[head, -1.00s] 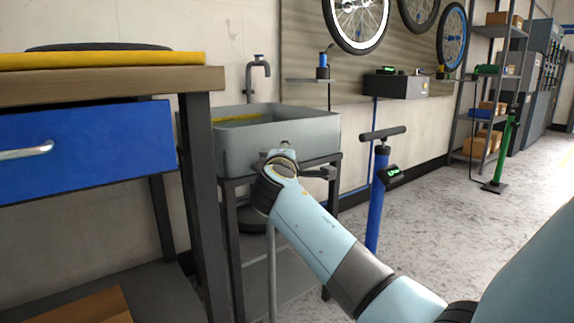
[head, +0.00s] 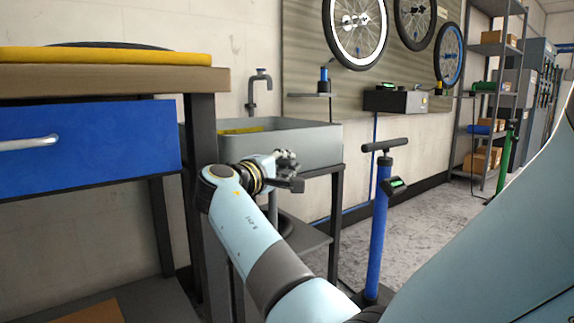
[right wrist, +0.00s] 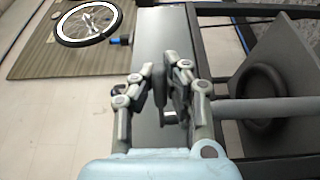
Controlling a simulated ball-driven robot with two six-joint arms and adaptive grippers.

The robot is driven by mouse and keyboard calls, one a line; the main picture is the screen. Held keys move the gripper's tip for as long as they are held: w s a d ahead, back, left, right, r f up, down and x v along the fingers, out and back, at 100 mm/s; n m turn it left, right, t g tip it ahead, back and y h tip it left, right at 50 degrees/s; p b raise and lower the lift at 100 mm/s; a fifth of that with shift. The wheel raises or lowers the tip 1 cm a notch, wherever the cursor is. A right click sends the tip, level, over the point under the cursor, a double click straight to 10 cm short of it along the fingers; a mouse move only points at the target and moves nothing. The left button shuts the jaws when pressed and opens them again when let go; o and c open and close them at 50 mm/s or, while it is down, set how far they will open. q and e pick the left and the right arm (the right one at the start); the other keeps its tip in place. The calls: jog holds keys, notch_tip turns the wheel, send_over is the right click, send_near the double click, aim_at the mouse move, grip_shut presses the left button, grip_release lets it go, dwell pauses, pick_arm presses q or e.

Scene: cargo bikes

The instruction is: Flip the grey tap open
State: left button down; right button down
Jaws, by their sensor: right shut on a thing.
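My right gripper (head: 288,172) is in front of the grey sink (head: 300,140) in the head view, level with its lower front. In the right wrist view the gripper (right wrist: 163,76) has its fingers closed around a small dark grey lever-like piece (right wrist: 159,88), which I take to be the grey tap. The fingers and wrist hide most of it, so its angle is hard to tell. A grey pipe (right wrist: 265,108) runs away from beside the gripper. A separate grey spout (head: 262,88) stands on the wall above the sink. My left gripper is not in view.
A workbench with a blue drawer (head: 90,145) stands close on the left. A blue floor pump (head: 381,220) stands right of the sink. A dark round object (right wrist: 262,90) lies on the shelf below the sink.

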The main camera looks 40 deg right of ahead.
jog(key=shift+f, duration=0.1)
jog(key=c, duration=1.3)
grip_release()
